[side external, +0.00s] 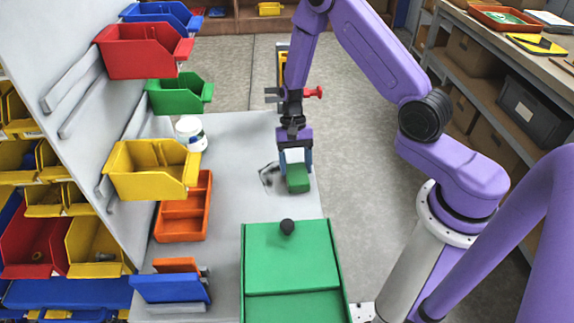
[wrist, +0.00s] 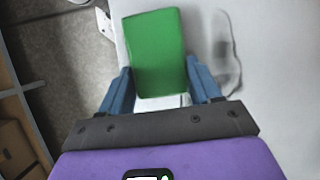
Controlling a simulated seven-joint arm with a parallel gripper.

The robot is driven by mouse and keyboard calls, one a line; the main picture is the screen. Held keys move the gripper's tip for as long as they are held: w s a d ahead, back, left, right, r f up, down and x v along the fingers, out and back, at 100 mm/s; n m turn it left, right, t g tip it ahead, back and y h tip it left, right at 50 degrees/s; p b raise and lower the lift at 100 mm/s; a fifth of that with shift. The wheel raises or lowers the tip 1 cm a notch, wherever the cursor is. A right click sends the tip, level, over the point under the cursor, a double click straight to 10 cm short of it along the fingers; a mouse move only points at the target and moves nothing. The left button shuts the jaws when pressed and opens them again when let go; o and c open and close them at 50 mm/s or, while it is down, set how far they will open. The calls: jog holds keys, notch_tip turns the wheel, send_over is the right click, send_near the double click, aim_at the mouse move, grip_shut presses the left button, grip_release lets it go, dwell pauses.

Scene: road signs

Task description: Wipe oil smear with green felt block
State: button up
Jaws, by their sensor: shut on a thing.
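The green felt block (side external: 298,179) is held in my gripper (side external: 296,160) at the right edge of the grey table, low over or on its surface; I cannot tell whether it touches. In the wrist view the green felt block (wrist: 155,52) sits between the two blue fingers of my gripper (wrist: 162,84), with a whitish part between them. The oil smear (side external: 268,174) is a dark looping mark on the table just left of the block. The smear also shows in the wrist view (wrist: 228,65), to the right of the block.
A green tray (side external: 290,255) with a dark round knob (side external: 287,227) stands at the front. A white jar (side external: 190,133), an orange bin (side external: 184,208) and a yellow bin (side external: 150,168) are on the left by the panel. The table's right edge is close to the block.

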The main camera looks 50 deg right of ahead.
jog(key=shift+w+d, duration=0.6)
jog(key=shift+w, duration=0.1)
jog(key=shift+w+a, duration=0.15)
jog(key=shift+w, duration=0.15)
jog(key=shift+w+a, duration=3.45)
jog(key=shift+a, duration=0.1)
jog(key=shift+w, duration=0.25)
jog(key=shift+w+d, duration=0.55)
jog(key=shift+d, duration=0.1)
jog(key=shift+s+d, duration=0.1)
jog(key=shift+d, duration=0.2)
jog(key=shift+s+d, duration=3.5)
jog(key=shift+s, duration=0.05)
jog(key=shift+s+d+r, duration=0.1)
jog(key=shift+d, duration=0.05)
notch_tip(320, 180, up, 8)
